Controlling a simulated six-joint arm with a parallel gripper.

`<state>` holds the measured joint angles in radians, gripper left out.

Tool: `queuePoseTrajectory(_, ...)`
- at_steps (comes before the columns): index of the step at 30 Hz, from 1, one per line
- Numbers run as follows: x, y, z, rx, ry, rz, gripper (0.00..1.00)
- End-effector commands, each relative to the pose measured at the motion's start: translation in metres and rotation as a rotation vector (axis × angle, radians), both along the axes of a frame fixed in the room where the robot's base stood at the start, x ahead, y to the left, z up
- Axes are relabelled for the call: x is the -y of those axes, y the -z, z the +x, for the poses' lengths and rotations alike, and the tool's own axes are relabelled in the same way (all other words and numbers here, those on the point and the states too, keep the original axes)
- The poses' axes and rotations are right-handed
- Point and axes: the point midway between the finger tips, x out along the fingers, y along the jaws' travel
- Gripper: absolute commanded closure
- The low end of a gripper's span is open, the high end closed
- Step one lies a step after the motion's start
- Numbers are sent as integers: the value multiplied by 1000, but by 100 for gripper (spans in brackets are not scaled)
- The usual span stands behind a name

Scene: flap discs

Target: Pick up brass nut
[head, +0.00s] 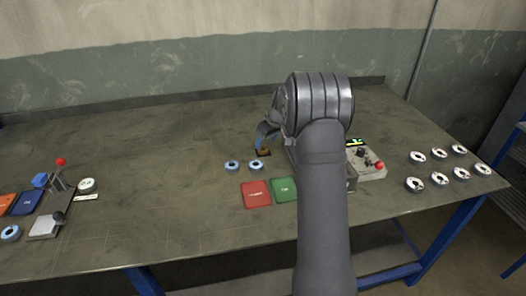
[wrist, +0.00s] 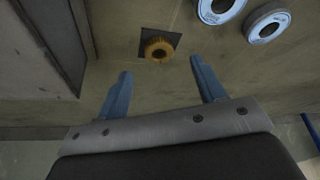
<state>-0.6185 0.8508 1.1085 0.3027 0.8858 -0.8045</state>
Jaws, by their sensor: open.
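The brass nut (wrist: 159,50) is a yellow-brown ring on a small dark square pad (wrist: 174,38) in the wrist view. In the head view the nut (head: 264,152) is small, beside two blue-and-white discs, and partly hard to make out near the fingers. My gripper (wrist: 160,78) is open, with its two blue fingers spread apart. The nut shows beyond the fingertips, roughly midway between them, and nothing is held. In the head view my gripper (head: 262,140) is close to the nut; my arm hides part of it.
Two blue-faced discs (head: 232,165) (head: 256,165) lie left of the nut. Red (head: 256,195) and green (head: 284,190) squares lie in front. A box with a red button (head: 379,166) stands right of my arm. Several discs (head: 440,179) lie far right. The table's left middle is clear.

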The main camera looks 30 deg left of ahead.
Motion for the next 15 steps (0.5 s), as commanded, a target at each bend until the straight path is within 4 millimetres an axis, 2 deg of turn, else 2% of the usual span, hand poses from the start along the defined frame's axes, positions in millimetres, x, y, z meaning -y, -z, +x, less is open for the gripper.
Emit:
queuePoseTrajectory(9,-16,39,6,0,-1,0,37)
queuePoseTrajectory(15,-18,45,7,3,0,1,37)
